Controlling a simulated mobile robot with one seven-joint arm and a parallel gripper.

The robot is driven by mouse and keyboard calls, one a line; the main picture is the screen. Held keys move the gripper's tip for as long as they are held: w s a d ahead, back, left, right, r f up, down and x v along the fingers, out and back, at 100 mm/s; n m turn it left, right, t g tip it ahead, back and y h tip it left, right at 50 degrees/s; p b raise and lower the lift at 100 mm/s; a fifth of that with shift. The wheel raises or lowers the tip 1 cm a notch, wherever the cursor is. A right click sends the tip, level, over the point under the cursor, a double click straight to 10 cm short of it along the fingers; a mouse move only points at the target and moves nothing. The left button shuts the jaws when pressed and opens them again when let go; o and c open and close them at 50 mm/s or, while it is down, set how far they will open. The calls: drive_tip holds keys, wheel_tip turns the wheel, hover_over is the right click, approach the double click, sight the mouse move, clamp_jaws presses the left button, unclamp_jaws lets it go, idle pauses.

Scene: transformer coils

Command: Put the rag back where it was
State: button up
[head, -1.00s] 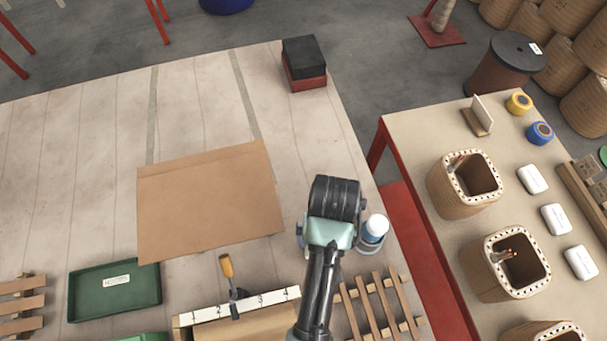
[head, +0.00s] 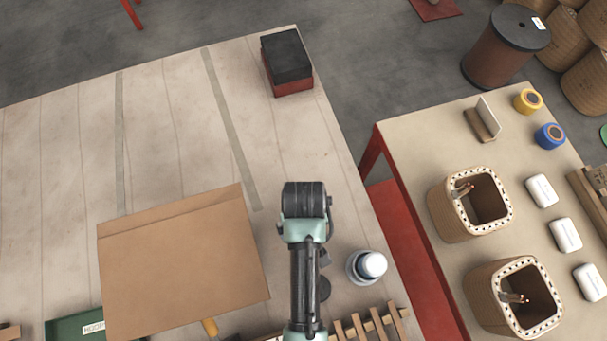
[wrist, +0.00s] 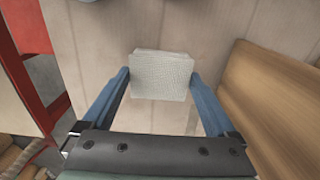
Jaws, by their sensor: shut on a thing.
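The rag (wrist: 162,75) is a small pale grey-white woven cloth in the wrist view. It sits between the two blue fingers of my gripper (wrist: 160,77), which is shut on it. Below the rag lies the pale wooden tabletop; I cannot tell how high above it the rag is. In the head view my own arm hides the fingers and the rag. The arm's end is over the pale worktable (head: 165,130), right of the brown cardboard sheet (head: 180,265) and left of a white-capped bottle (head: 372,265).
A black block on a red one (head: 287,62) stands at the table's back corner. A slatted wooden piece (head: 370,325) lies at the front. A second table right holds square coils (head: 470,205), tape rolls (head: 550,135) and white packs (head: 565,234). The tabletop behind the cardboard is clear.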

drive_tip(key=shift+f, duration=2.35)
drive_tip(key=shift+f, duration=0.15)
drive_tip(key=o, duration=1)
drive_tip(key=shift+c, duration=0.2)
